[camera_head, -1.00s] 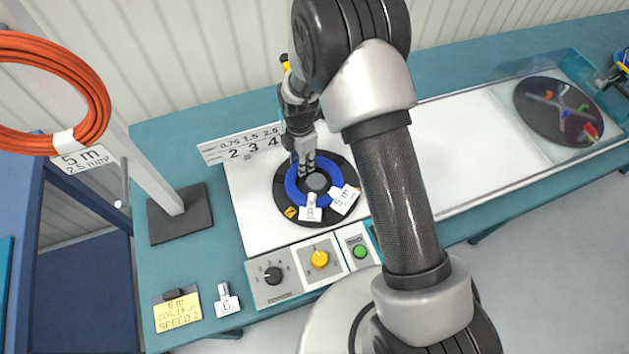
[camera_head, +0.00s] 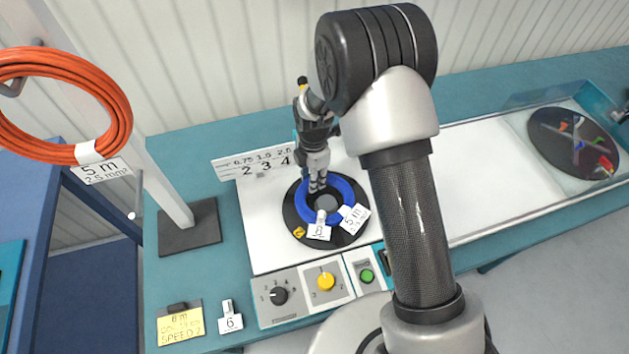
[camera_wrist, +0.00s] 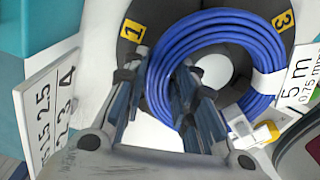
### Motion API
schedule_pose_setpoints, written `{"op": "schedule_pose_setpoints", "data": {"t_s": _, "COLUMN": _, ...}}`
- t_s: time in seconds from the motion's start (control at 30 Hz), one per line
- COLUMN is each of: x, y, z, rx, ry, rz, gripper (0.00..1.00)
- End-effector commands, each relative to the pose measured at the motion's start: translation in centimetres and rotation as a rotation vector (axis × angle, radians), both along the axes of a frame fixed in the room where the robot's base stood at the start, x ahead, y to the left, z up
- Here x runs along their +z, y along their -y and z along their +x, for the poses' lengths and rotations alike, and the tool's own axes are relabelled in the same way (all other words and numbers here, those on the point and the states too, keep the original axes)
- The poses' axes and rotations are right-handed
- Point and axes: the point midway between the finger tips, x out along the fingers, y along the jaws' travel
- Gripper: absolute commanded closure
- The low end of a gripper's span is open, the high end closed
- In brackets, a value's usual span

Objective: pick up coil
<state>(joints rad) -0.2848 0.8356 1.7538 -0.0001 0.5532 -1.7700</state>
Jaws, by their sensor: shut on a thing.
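The blue cable coil (camera_head: 347,190) lies around the hub of a black reel disc (camera_head: 290,212) on the white worktop, with a "5 m" label (camera_head: 354,218) and a small white tag (camera_head: 319,231). My gripper (camera_head: 317,188) reaches down at the coil's back left side. In the wrist view, my gripper (camera_wrist: 163,98) is shut on the left part of the blue coil (camera_wrist: 225,32), with fingers on both sides of the strand. I cannot tell whether the coil is clear of the disc.
A number board (camera_head: 252,164) stands just behind the disc. A control panel (camera_head: 303,290) with knobs is in front. An orange coil (camera_head: 60,65) hangs from a post at left. A second disc (camera_head: 550,150) sits under a clear cover at right. The middle worktop is clear.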

Motion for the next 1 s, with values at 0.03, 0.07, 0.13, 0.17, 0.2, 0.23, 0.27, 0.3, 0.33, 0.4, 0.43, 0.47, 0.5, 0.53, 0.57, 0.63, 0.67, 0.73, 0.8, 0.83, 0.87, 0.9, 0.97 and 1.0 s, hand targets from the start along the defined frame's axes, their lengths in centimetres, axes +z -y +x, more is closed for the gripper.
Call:
{"op": "schedule_pose_setpoints", "data": {"t_s": 0.03, "x": 1.2, "y": 0.0, "z": 0.1, "rx": 0.0, "ry": 0.005, "rz": 0.001, "gripper": 1.0}}
{"op": "schedule_pose_setpoints", "data": {"t_s": 0.07, "x": 1.8, "y": 0.0, "z": 0.2, "rx": 0.0, "ry": 0.005, "rz": 0.001, "gripper": 1.0}}
{"op": "schedule_pose_setpoints", "data": {"t_s": 0.13, "x": 3.3, "y": 0.0, "z": 0.2, "rx": 0.0, "ry": 0.006, "rz": 0.002, "gripper": 1.0}}
{"op": "schedule_pose_setpoints", "data": {"t_s": 0.17, "x": 3.9, "y": -0.1, "z": 0.2, "rx": 0.0, "ry": 0.006, "rz": 0.002, "gripper": 1.0}}
{"op": "schedule_pose_setpoints", "data": {"t_s": 0.2, "x": 4.8, "y": -0.1, "z": 0.2, "rx": 0.0, "ry": 0.006, "rz": 0.002, "gripper": 1.0}}
{"op": "schedule_pose_setpoints", "data": {"t_s": 0.23, "x": 5.4, "y": -0.1, "z": 0.2, "rx": 0.0, "ry": 0.006, "rz": 0.002, "gripper": 1.0}}
{"op": "schedule_pose_setpoints", "data": {"t_s": 0.27, "x": 6.0, "y": -0.1, "z": 0.2, "rx": 0.0, "ry": 0.006, "rz": 0.002, "gripper": 1.0}}
{"op": "schedule_pose_setpoints", "data": {"t_s": 0.3, "x": 6.9, "y": 0.0, "z": 0.1, "rx": 0.0, "ry": 0.006, "rz": 0.002, "gripper": 1.0}}
{"op": "schedule_pose_setpoints", "data": {"t_s": 0.33, "x": 7.5, "y": 0.0, "z": 0.2, "rx": 0.0, "ry": 0.006, "rz": 0.002, "gripper": 1.0}}
{"op": "schedule_pose_setpoints", "data": {"t_s": 0.4, "x": 9.0, "y": 0.0, "z": 0.1, "rx": 0.0, "ry": 0.006, "rz": 0.002, "gripper": 1.0}}
{"op": "schedule_pose_setpoints", "data": {"t_s": 0.43, "x": 9.6, "y": 0.0, "z": 0.1, "rx": 0.0, "ry": 0.006, "rz": 0.002, "gripper": 1.0}}
{"op": "schedule_pose_setpoints", "data": {"t_s": 0.47, "x": 10.2, "y": 0.0, "z": 0.1, "rx": 0.0, "ry": 0.005, "rz": 0.001, "gripper": 1.0}}
{"op": "schedule_pose_setpoints", "data": {"t_s": 0.5, "x": 11.0, "y": 0.0, "z": 0.2, "rx": 0.0, "ry": 0.006, "rz": 0.002, "gripper": 1.0}}
{"op": "schedule_pose_setpoints", "data": {"t_s": 0.53, "x": 11.6, "y": 0.0, "z": 0.1, "rx": 0.0, "ry": 0.006, "rz": 0.002, "gripper": 1.0}}
{"op": "schedule_pose_setpoints", "data": {"t_s": 0.57, "x": 12.3, "y": 0.0, "z": 0.1, "rx": 0.0, "ry": 0.005, "rz": 0.001, "gripper": 1.0}}
{"op": "schedule_pose_setpoints", "data": {"t_s": 0.63, "x": 13.8, "y": 0.0, "z": 0.1, "rx": 0.0, "ry": 0.005, "rz": 0.001, "gripper": 1.0}}
{"op": "schedule_pose_setpoints", "data": {"t_s": 0.67, "x": 14.5, "y": 0.0, "z": 0.1, "rx": 0.0, "ry": 0.005, "rz": 0.001, "gripper": 1.0}}
{"op": "schedule_pose_setpoints", "data": {"t_s": 0.73, "x": 16.1, "y": 0.0, "z": 0.1, "rx": 0.0, "ry": 0.005, "rz": 0.001, "gripper": 1.0}}
{"op": "schedule_pose_setpoints", "data": {"t_s": 0.8, "x": 17.8, "y": 0.0, "z": 0.2, "rx": 0.0, "ry": 0.006, "rz": 0.002, "gripper": 1.0}}
{"op": "schedule_pose_setpoints", "data": {"t_s": 0.83, "x": 18.4, "y": 0.0, "z": 0.2, "rx": 0.0, "ry": 0.006, "rz": 0.002, "gripper": 1.0}}
{"op": "schedule_pose_setpoints", "data": {"t_s": 0.87, "x": 19.1, "y": 0.0, "z": 0.1, "rx": 0.0, "ry": 0.006, "rz": 0.002, "gripper": 1.0}}
{"op": "schedule_pose_setpoints", "data": {"t_s": 0.9, "x": 20.0, "y": 0.0, "z": 0.1, "rx": 0.0, "ry": 0.006, "rz": 0.002, "gripper": 1.0}}
{"op": "schedule_pose_setpoints", "data": {"t_s": 0.97, "x": 21.2, "y": 0.0, "z": 0.1, "rx": 0.0, "ry": 0.005, "rz": 0.001, "gripper": 1.0}}
{"op": "schedule_pose_setpoints", "data": {"t_s": 1.0, "x": 22.0, "y": 0.0, "z": 0.1, "rx": 0.0, "ry": 0.006, "rz": 0.002, "gripper": 1.0}}
